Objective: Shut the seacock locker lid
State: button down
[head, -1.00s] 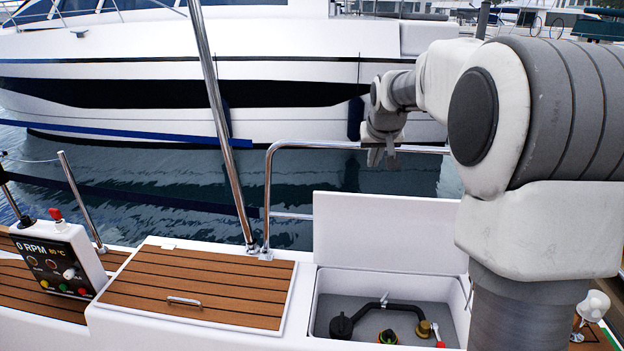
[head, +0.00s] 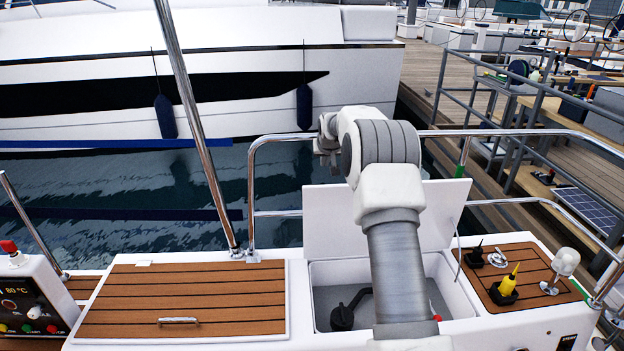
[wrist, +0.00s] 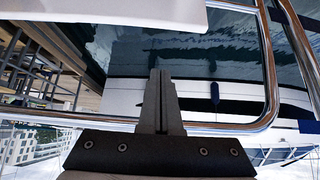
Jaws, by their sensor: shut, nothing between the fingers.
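The seacock locker lid (head: 331,222) is a white panel standing upright, open, at the back of the locker. The white locker (head: 462,303) is open below it, with a black fitting and hose (head: 342,315) inside. My arm hides part of the lid and much of the inside. My gripper (head: 331,166) is above and behind the lid's top edge, near the rail, apart from the lid as far as I can tell. In the wrist view its fingers (wrist: 160,75) are shut and empty. A white edge, likely the lid (wrist: 110,12), crosses the top there.
A steel rail (head: 250,190) runs behind the lid. A shut teak-topped lid (head: 190,290) lies left of the locker. A teak panel (head: 530,268) with a yellow-topped fitting (head: 508,282) and a white knob (head: 565,262) lies right. Water and a moored boat are beyond.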

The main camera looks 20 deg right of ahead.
jog(key=shift+w+d+f+p, duration=0.1)
jog(key=shift+w+f+p, duration=0.3)
jog(key=shift+f, duration=0.95)
jog(key=shift+w+d+f+p, duration=0.15)
jog(key=shift+w+f, duration=0.4)
jog(key=shift+f, duration=0.8)
jog(key=shift+w+d+f+p, duration=0.1)
jog(key=shift+w+f+p, duration=0.3)
jog(key=shift+f, duration=0.95)
jog(key=shift+f+b, duration=0.15)
jog(key=shift+b, duration=0.2)
